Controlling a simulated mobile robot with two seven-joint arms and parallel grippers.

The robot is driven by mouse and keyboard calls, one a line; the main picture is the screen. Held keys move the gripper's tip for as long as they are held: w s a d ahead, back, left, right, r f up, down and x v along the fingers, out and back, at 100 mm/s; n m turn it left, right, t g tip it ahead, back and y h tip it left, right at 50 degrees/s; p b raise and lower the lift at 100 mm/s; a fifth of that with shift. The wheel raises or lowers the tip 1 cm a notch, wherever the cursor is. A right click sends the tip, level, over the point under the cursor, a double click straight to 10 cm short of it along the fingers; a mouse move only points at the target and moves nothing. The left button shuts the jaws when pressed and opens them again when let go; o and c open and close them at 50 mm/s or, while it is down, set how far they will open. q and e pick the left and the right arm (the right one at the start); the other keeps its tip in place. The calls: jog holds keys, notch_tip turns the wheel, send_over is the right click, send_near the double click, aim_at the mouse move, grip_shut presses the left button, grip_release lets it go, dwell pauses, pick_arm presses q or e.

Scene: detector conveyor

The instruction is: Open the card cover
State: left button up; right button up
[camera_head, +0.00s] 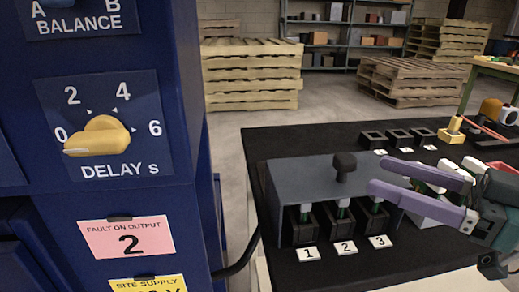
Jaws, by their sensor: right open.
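The card cover (300,181) is a grey-blue panel with a black knob (345,163) standing on its top. It lies over the black card slots (305,226) on the black table, and its front edge sits above them. Cards with green and white parts show in the slots below that edge. My right gripper (380,177) comes in from the right with two purple fingers. It is open, its fingertips pointing left just right of the knob, apart from it in the picture. The fingers hide the right end of the cover. My left gripper is not in view.
Labels 1, 2 and 3 (345,248) lie before the slots. Several empty black holders (398,137) stand behind the cover. Yellow and red items lie at the right. A blue cabinet (110,210) with a yellow delay knob (98,137) fills the left. Pallets (252,75) stand behind.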

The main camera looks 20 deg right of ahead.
aim_at(345, 156)
jog(key=b+x, duration=0.1)
jog(key=x, duration=0.6)
grip_shut()
dwell(0.5)
dwell(0.8)
